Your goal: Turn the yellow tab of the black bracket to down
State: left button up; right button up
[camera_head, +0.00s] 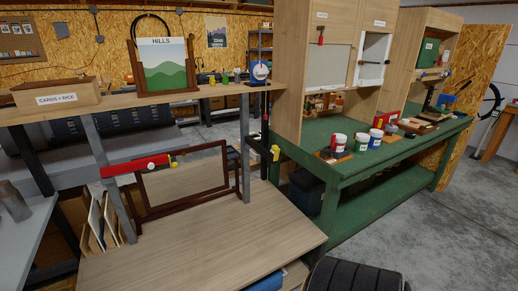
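A narrow black bracket (265,133) stands upright beside the green bench's left end, right of the grey shelf post. A small yellow tab (276,153) shows at its lower right side. The tab looks taller than wide and slightly tilted; it is too small to tell exactly which way it points. A red bar (122,167) with a white part and another yellow tab (173,160) is on the left, at the top of a dark wooden frame (182,213). Neither of my grippers shows in the head view.
A bare wooden tabletop (215,245) lies in front of the frame. A green bench (345,165) with several white tubs stands at the right. A black ribbed tyre (355,276) is at the bottom edge. Concrete floor is open at the right.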

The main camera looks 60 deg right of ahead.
aim_at(275, 148)
jog(key=k+l, duration=0.15)
jog(key=l, duration=0.35)
jog(key=k+l+z, duration=0.1)
jog(key=l, duration=0.4)
jog(key=k+l+z, duration=0.1)
jog(key=k+l, duration=0.15)
jog(key=l, duration=0.25)
jog(key=k+l, duration=0.15)
jog(key=l, duration=0.35)
jog(key=k+l+z, duration=0.1)
jog(key=l, duration=0.45)
jog(key=k+l, duration=0.15)
jog(key=l, duration=0.35)
jog(key=k+l+z, duration=0.15)
jog(key=l, duration=0.4)
jog(key=i+l, duration=0.3)
jog(key=l, duration=0.15)
jog(key=i+l, duration=0.3)
jog(key=l, duration=0.2)
jog(key=u, duration=1.75)
